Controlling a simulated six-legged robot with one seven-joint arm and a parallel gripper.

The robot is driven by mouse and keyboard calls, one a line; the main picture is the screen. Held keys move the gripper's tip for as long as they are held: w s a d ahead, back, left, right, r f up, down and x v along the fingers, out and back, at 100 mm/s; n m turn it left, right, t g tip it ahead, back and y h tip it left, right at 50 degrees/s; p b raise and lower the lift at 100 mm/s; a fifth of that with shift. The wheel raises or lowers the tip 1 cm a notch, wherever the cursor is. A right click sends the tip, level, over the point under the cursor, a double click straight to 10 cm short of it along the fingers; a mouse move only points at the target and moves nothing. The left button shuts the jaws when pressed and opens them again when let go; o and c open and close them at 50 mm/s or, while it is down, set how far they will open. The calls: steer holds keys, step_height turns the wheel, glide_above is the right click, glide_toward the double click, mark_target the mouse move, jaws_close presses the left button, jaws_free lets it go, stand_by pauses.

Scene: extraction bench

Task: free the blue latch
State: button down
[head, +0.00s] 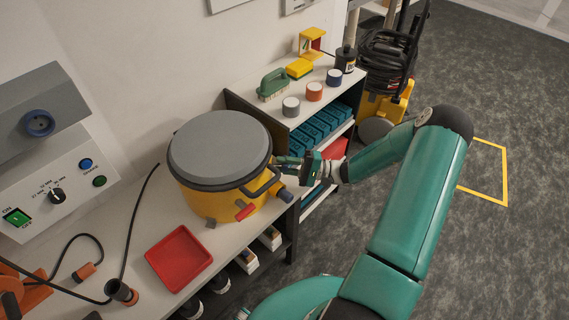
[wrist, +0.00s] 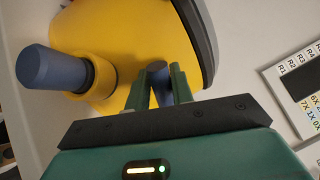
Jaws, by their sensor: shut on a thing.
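A yellow drum (head: 205,203) with a grey lid (head: 220,148) stands on the bench; it fills the upper middle of the wrist view (wrist: 115,40). My gripper (head: 284,166) reaches its right side, just below the lid rim. In the wrist view my green fingers (wrist: 158,88) are shut on a small dark blue piece, seemingly the blue latch (wrist: 157,70), against the drum wall. In the head view the fingers hide most of it. A red latch (head: 245,212) sits on the drum's front. A blue-capped spout (wrist: 40,67) juts out left of my fingers; it shows in the head view (head: 285,195).
A red tray (head: 179,258) lies in front of the drum. A shelf (head: 300,121) behind holds a green brush (head: 272,85), several small jars and blue boxes. A control panel (head: 58,185) and cables are at left. Open floor lies right, with yellow tape (head: 490,199).

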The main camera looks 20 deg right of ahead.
steer(key=shift+w+d+n+g+y, duration=0.1)
steer(key=shift+d+n+g+y, duration=0.1)
steer(key=shift+n, duration=0.7)
steer(key=shift+w+d+n+g+y, duration=0.1)
steer(key=shift+n+g, duration=0.1)
steer(key=shift+n, duration=0.7)
steer(key=c, duration=2.2)
jaws_free()
steer(key=c, duration=2.2)
jaws_free()
steer(key=c, duration=1.4)
jaws_free()
steer(key=shift+s, duration=0.1)
steer(key=shift+o, duration=0.3)
steer(key=shift+a, duration=0.1)
steer(key=shift+s+f, duration=0.1)
steer(key=v, duration=1.3)
steer(key=shift+d, duration=0.35)
